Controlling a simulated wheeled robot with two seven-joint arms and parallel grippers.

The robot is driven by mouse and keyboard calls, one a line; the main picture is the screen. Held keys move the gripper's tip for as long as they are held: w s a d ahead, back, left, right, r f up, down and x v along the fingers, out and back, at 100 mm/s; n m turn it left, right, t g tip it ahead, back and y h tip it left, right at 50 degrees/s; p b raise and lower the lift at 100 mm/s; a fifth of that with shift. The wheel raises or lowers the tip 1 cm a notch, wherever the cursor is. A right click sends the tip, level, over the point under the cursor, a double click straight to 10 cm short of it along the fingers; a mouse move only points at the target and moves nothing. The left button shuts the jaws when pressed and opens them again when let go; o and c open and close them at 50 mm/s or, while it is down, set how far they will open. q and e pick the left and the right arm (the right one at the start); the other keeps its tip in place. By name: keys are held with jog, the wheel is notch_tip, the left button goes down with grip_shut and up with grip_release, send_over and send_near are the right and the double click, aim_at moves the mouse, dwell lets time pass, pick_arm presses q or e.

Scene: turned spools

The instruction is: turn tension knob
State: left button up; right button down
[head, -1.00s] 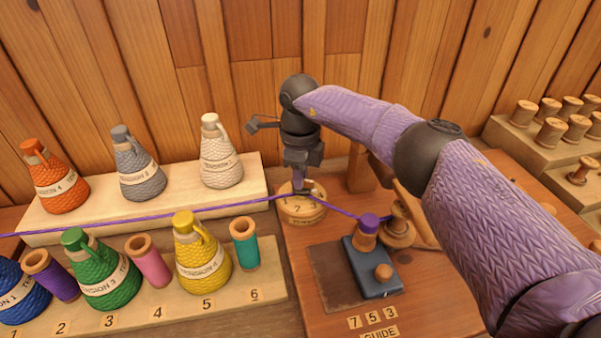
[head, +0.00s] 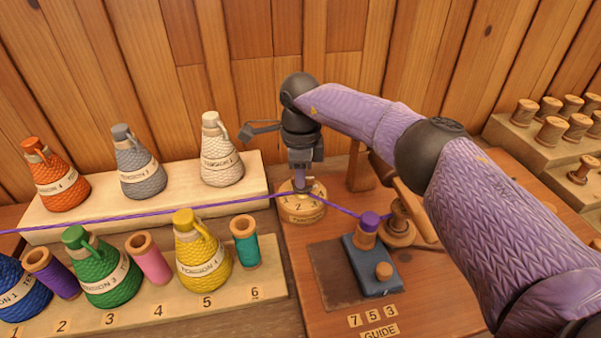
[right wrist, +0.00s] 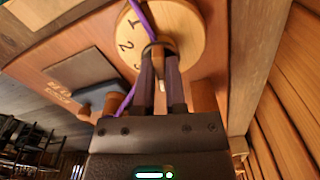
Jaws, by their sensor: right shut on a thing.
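The tension knob is a round wooden dial (head: 303,213) with numbers on its face, on the bench at the centre of the head view. The dial also shows in the right wrist view (right wrist: 185,30), with figures 1 and 2 readable. My right gripper (head: 302,184) points down over the dial. In the right wrist view its fingers (right wrist: 160,58) are shut on the knob's small central grip, which they largely hide. A purple thread (head: 150,214) runs past the dial to a purple-topped spool (head: 367,231). My left gripper is not in view.
The spool stands on a blue block (head: 367,268) right of the dial, with number tiles 7 5 3 (head: 372,316) in front. Labelled cone bottles, such as the yellow one (head: 203,258), and spools fill shelves at left. Stepped spool racks (head: 545,135) stand at right.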

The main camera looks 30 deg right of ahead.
jog(key=shift+r, duration=0.1)
jog(key=c, duration=1.1)
grip_release()
jog(key=o, duration=0.4)
notch_tip(320, 180, up, 9)
jog(key=p, duration=0.2)
jog(key=shift+p, duration=0.4)
jog(key=shift+r, duration=0.45)
